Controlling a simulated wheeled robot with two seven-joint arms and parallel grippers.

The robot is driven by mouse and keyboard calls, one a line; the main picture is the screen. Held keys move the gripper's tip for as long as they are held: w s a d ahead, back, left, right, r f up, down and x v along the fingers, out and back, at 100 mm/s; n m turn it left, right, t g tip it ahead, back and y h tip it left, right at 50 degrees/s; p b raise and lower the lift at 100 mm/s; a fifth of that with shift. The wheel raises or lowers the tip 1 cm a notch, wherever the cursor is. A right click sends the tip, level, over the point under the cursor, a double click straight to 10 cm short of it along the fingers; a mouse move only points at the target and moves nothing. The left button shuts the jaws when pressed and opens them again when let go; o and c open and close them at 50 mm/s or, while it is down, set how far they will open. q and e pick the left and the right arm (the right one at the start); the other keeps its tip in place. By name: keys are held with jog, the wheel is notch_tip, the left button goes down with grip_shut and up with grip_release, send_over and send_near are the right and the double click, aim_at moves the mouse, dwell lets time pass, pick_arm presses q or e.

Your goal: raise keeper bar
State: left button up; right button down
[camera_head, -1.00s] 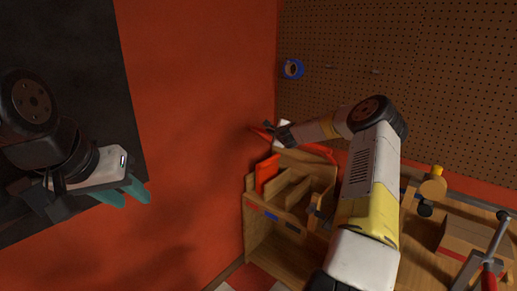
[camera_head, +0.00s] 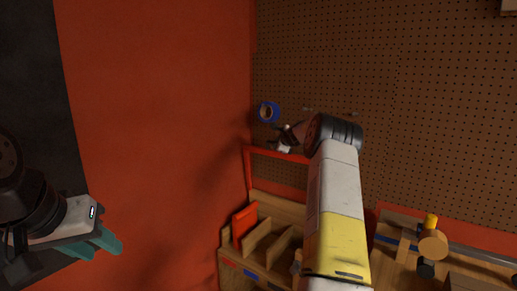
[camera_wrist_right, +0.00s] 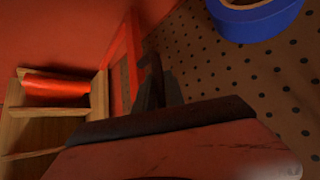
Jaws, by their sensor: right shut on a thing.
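The keeper bar (camera_head: 275,153) is a thin red frame at the back of the wooden organiser. Its crosspiece stands above the organiser, and its left leg runs down to the wood. My right gripper (camera_head: 287,140) is shut on the keeper bar at the crosspiece, in front of the pegboard. In the right wrist view the red keeper bar (camera_wrist_right: 123,62) runs up to the dark fingers (camera_wrist_right: 157,88); the exact grip is partly hidden. My left gripper (camera_head: 98,243), with teal fingers, is at the lower left, far from the bar; its gap is unclear.
The wooden organiser (camera_head: 228,255) has slots holding a red item (camera_head: 244,224). A blue tape roll (camera_head: 268,112) hangs on the pegboard (camera_head: 400,80) close to my right gripper. A mallet (camera_head: 432,243) stands on the bench at right. The red wall (camera_head: 150,120) is bare.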

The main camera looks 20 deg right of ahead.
jog(key=shift+w+d, duration=0.35)
jog(key=shift+d, duration=0.15)
jog(key=c, duration=1.4)
grip_release()
jog(key=v, duration=0.7)
jog(key=shift+s+r, duration=0.25)
jog(key=shift+s, duration=0.1)
